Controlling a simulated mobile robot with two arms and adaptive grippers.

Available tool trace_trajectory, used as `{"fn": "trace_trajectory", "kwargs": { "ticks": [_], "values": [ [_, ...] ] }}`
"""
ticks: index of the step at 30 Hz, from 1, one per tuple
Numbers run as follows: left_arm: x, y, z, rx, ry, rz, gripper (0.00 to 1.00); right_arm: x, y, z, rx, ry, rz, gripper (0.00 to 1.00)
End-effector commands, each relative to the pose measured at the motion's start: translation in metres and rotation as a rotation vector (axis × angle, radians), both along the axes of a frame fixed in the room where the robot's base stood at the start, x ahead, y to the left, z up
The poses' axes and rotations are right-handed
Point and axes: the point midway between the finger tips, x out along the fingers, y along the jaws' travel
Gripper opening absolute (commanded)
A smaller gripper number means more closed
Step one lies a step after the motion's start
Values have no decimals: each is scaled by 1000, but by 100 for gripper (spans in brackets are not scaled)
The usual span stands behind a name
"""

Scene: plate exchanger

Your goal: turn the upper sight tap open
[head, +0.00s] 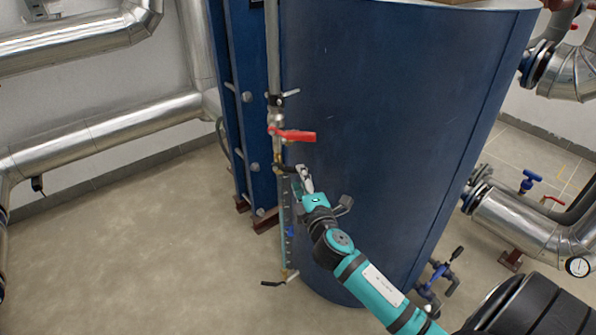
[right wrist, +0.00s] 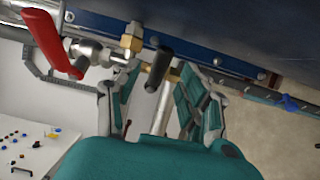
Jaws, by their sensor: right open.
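The upper sight tap, with a black handle (head: 284,168), sits at the top of the sight gauge (head: 287,222), in front of the blue tank. In the right wrist view its black handle (right wrist: 160,65) slants beside a brass fitting (right wrist: 132,38). My right gripper (head: 303,176) is just right of this tap. In the right wrist view its fingers (right wrist: 157,92) stand apart, with the black handle near and between their tips; contact cannot be told. The lower tap (head: 274,283) shows at the gauge's bottom. My left gripper is not in view.
A red lever (head: 293,135) sticks out just above the tap; it also shows in the right wrist view (right wrist: 58,42). The blue tank (head: 400,110) stands close behind and right. Silver pipes (head: 110,130) run at left. Floor at lower left (head: 130,260) is clear.

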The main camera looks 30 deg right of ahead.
Motion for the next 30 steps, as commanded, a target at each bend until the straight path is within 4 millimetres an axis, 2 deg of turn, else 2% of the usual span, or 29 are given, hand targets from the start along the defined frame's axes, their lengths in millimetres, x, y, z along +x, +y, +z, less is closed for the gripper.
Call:
{"fn": "trace_trajectory", "kwargs": {
  "ticks": [3,7,19,28,30],
  "values": [
    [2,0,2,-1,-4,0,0,19,-7,0,-2,-2,-1,43],
    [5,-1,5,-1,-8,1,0,31,-11,0,0,0,-1,43],
    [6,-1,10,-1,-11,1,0,37,-12,0,0,0,0,42],
    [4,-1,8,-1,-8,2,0,37,-12,0,0,0,0,3],
    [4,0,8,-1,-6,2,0,37,-12,0,0,0,0,0]
  ]
}}
